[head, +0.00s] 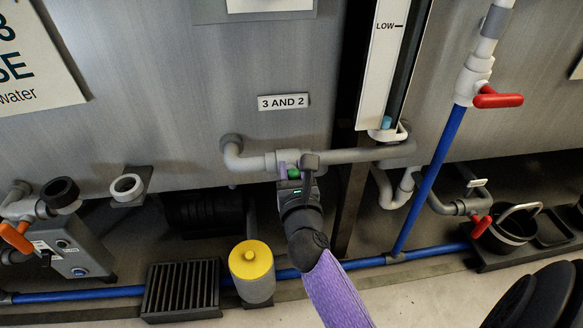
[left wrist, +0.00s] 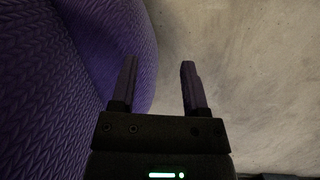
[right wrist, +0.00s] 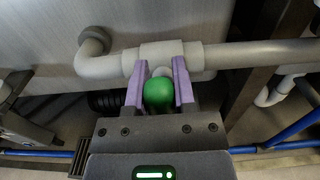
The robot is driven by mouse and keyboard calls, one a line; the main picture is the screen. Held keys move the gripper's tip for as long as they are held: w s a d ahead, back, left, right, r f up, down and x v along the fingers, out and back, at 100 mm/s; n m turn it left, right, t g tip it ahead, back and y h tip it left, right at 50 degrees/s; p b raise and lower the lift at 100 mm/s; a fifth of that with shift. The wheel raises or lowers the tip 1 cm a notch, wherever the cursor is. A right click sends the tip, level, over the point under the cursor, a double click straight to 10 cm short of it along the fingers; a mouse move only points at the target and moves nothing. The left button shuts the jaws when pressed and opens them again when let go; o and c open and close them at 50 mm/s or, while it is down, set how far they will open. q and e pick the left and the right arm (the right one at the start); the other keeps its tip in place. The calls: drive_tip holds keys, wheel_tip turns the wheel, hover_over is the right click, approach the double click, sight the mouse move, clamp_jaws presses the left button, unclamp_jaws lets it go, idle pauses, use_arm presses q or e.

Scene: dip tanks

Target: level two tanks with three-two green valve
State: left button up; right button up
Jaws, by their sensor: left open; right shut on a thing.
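The green valve handle (right wrist: 158,94) sits on the grey cross pipe (head: 355,155) below the label "3 AND 2" (head: 283,102). In the head view only a small part of the green handle (head: 293,173) shows. My right gripper (right wrist: 159,88) has its purple fingers on both sides of the handle and is shut on it. In the head view the right gripper (head: 292,170) reaches up to the valve body from below. A level gauge marked "LOW" (head: 383,60) stands to the right. My left gripper (left wrist: 158,85) is open and empty, beside purple padding and above pale floor.
Red-handled valves (head: 498,97) sit on the pipes at right. An orange-handled valve (head: 16,238) and a grey control box (head: 75,250) are at left. A yellow-topped canister (head: 251,262), a black grate (head: 181,288) and a black bucket (head: 510,228) stand low. Blue pipe (head: 430,252) runs along the floor.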

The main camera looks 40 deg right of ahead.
sight(274, 172)
clamp_jaws()
use_arm(q)
drive_tip(key=shift+s, duration=0.1)
use_arm(e)
drive_tip(key=n+p, duration=0.1)
drive_tip(key=n, duration=0.3)
drive_tip(key=w+a+f+n+p, duration=0.1)
drive_tip(key=n+p, duration=0.1)
drive_tip(key=n, duration=0.2)
drive_tip(key=a+n+p, duration=0.1)
drive_tip(key=n+p, duration=0.1)
drive_tip(key=n, duration=0.2)
drive_tip(key=shift+w+a+f, duration=0.25)
drive_tip(key=n, duration=0.1)
drive_tip(key=f+n, duration=0.1)
drive_tip(key=n, duration=0.1)
drive_tip(key=shift+w+a+p, duration=0.1)
drive_tip(key=shift+a+p, duration=0.05)
drive_tip(key=shift+p, duration=0.15)
use_arm(q)
drive_tip(key=s+r, duration=0.4)
drive_tip(key=s, duration=0.2)
drive_tip(key=shift+s, duration=0.3)
use_arm(e)
drive_tip(key=shift+f+n, duration=0.25)
drive_tip(key=shift+n, duration=0.5)
drive_tip(key=shift+f+n, duration=0.2)
drive_tip(key=shift+n, duration=0.55)
use_arm(q)
drive_tip(key=shift+r, duration=0.1)
